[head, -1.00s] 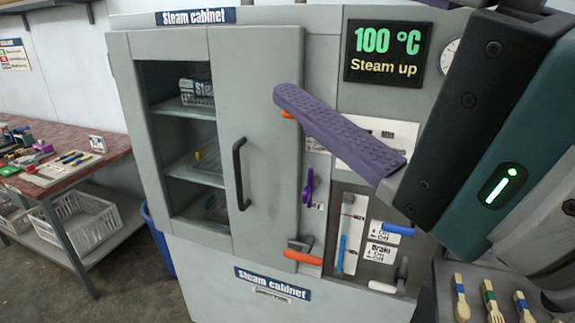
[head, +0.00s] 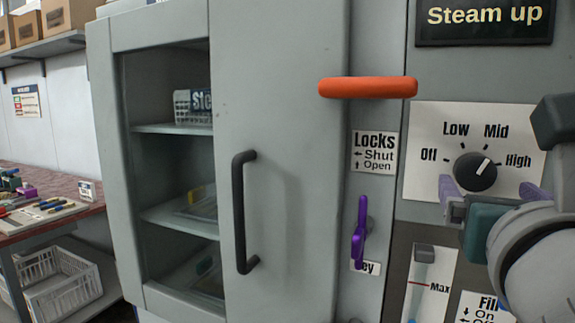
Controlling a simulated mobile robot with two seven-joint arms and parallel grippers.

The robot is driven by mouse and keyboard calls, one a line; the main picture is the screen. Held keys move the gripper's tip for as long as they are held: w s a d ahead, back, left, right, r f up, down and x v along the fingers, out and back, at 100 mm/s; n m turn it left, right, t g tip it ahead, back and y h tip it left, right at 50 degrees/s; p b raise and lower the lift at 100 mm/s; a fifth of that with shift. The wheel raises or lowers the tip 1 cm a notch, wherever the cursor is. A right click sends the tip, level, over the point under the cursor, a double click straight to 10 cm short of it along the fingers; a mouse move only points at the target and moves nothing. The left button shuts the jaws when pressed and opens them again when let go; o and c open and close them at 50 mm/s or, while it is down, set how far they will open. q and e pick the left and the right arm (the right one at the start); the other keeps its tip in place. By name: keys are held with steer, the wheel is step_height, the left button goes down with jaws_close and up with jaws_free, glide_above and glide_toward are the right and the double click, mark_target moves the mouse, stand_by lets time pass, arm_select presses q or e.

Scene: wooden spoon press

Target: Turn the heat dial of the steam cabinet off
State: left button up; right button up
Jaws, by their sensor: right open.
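The steam cabinet (head: 280,130) fills the middle of the head view. Its black heat dial (head: 475,172) sits on a white plate (head: 425,120) marked Off, Low, Mid and High. The dial's white mark points up and right, between Mid and High. My right gripper (head: 489,185) is open, its purple fingers one on each side of the dial and slightly below it. Whether a finger touches the dial cannot be told. My right wrist covers part of the panel below. My left gripper is not in view.
An orange handle (head: 367,87) sticks out left of the dial plate, above the Locks label (head: 375,152). A purple key (head: 360,232) stands below it. A black door handle (head: 240,212) projects further left. A red-topped bench (head: 60,220) stands at the far left.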

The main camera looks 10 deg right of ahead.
mark_target(477, 177)
steer(key=x, duration=0.5)
steer(key=shift+w+d, duration=0.15)
steer(key=shift+w, duration=0.1)
steer(key=shift+p, duration=0.35)
steer(key=c, duration=1.4)
